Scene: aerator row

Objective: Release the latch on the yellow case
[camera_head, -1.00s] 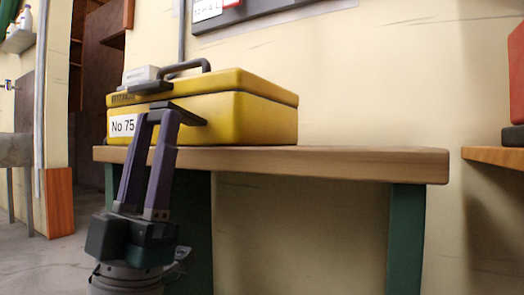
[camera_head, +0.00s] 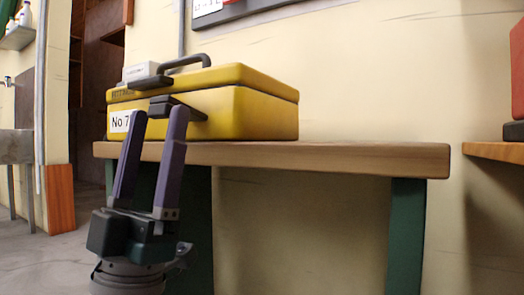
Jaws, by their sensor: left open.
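The yellow case (camera_head: 250,112) lies closed on a wooden-topped table, with a white number label (camera_head: 120,121) on its front. A dark latch lever (camera_head: 190,111) sticks out from the case's front, below the lid seam. My left gripper (camera_head: 157,112) is open and empty, pointing up in front of the case. Its fingers stand apart, with the tips about level with the latch. The right finger overlaps part of the latch in the picture; I cannot tell whether they touch. My right gripper is out of view.
The table top (camera_head: 330,155) is clear to the right of the case. A dark carry handle (camera_head: 184,64) and a small white box (camera_head: 140,71) are at the case's top. Another wooden surface (camera_head: 497,150) with a red and black object stands at the right edge.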

